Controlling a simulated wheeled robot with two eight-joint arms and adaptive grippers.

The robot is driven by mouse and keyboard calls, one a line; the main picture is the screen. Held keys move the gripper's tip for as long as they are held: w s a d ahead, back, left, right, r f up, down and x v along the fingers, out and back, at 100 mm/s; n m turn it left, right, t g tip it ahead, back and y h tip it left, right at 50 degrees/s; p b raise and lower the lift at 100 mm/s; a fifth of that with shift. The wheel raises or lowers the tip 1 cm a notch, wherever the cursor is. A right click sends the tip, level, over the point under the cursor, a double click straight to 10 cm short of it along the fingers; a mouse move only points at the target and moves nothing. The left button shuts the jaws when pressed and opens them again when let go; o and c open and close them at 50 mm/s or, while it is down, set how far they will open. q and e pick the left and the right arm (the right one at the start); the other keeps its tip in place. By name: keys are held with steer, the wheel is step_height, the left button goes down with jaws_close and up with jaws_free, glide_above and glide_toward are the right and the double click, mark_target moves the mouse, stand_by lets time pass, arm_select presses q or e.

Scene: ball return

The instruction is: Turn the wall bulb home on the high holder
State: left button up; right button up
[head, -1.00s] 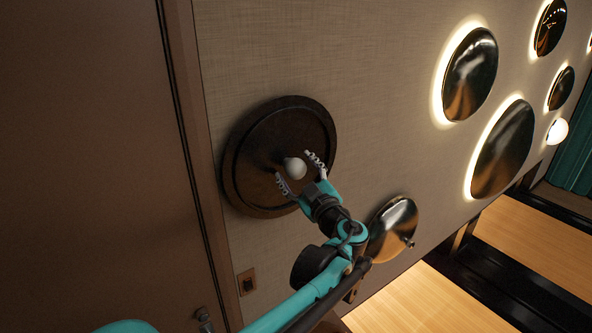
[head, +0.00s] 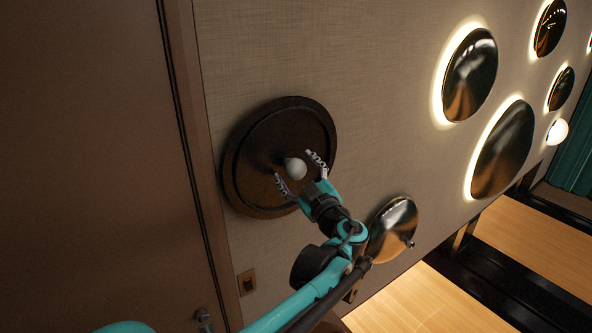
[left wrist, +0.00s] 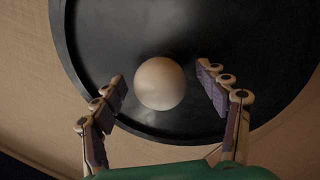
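The white bulb (head: 296,168) sits at the middle of a dark round wall holder (head: 250,192) and is unlit. It also shows in the left wrist view (left wrist: 160,83), in front of the black disc (left wrist: 120,40). My left gripper (head: 298,171) is open, with one finger on each side of the bulb. In the left wrist view the gripper (left wrist: 163,88) shows a gap between each finger and the bulb. The bulb's base and its seat in the holder are hidden behind the bulb. My right gripper is not in view.
A glossy round disc (head: 392,228) is on the wall below right of the holder. Several backlit discs (head: 470,74) and a lit globe (head: 557,131) are further right. A wall switch plate (head: 247,282) and a brown door panel (head: 90,160) lie left and below.

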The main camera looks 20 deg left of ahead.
arm_select(q)
steer(key=v, duration=1.1)
steer(key=s+a+f+m+g+h+b, duration=0.25)
steer(key=f+b, duration=0.35)
steer(key=f, duration=0.5)
steer(key=s+a+f+m+g+h+b, duration=0.15)
steer(key=s+a+f+b, duration=0.3)
steer(key=f, duration=0.55)
steer(key=s+a+f+m+g+h+b, duration=0.25)
steer(key=f+b, duration=0.35)
steer(key=f, duration=0.5)
steer(key=s+d+f+m+h+b, duration=0.2)
steer(key=s+f+b, duration=0.1)
steer(key=f, duration=0.4)
steer(key=s+d+f+m+h+b, duration=0.2)
steer(key=s+f+m+b, duration=0.1)
steer(key=f+b, duration=0.3)
steer(key=s+d+f+m+h+b, duration=0.2)
steer(key=s+f+b, duration=0.3)
steer(key=f, duration=0.5)
steer(key=shift+m+g, duration=0.35)
steer(key=shift+m, duration=0.4)
steer(key=shift+s+f+h, duration=0.15)
steer(key=shift+h, duration=0.1)
